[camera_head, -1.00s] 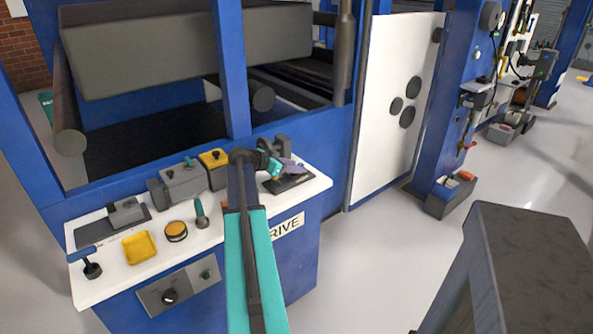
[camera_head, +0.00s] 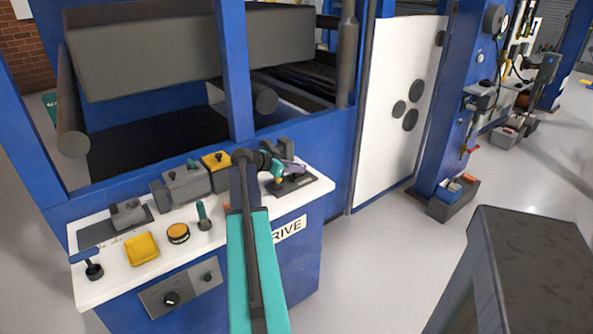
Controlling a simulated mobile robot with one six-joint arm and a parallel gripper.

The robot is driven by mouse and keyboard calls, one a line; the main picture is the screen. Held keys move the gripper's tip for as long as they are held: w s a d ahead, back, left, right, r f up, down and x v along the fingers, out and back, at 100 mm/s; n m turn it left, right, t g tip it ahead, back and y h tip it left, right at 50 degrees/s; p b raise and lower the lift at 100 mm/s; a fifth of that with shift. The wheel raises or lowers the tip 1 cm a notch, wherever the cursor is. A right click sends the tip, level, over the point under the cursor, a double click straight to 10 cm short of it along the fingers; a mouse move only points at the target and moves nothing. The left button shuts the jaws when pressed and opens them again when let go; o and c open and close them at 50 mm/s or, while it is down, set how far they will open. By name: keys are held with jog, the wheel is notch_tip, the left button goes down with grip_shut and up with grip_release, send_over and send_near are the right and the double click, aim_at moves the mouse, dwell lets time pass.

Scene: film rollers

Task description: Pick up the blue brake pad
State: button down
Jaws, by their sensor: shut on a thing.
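My gripper (camera_head: 277,174) is at the end of my teal arm, over the right end of the white worktop. It is small in the view and partly hidden by my own arm links. A small purple-blue piece, which looks like the blue brake pad (camera_head: 294,166), is at the gripper's fingers, and the gripper is shut on it. The piece is just above a dark plate (camera_head: 297,187) on the worktop. I cannot tell whether the piece touches the plate or the grey block behind it.
The blue machine frame (camera_head: 232,70) rises close behind.

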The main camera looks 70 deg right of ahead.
jog(key=shift+r, duration=0.7)
jog(key=shift+r+b, duration=0.3)
jog(key=shift+r, duration=0.55)
jog(key=a+r+b, duration=0.1)
jog(key=a+b, duration=0.1)
jog(key=a, duration=1.4)
jog(key=shift+r, duration=0.15)
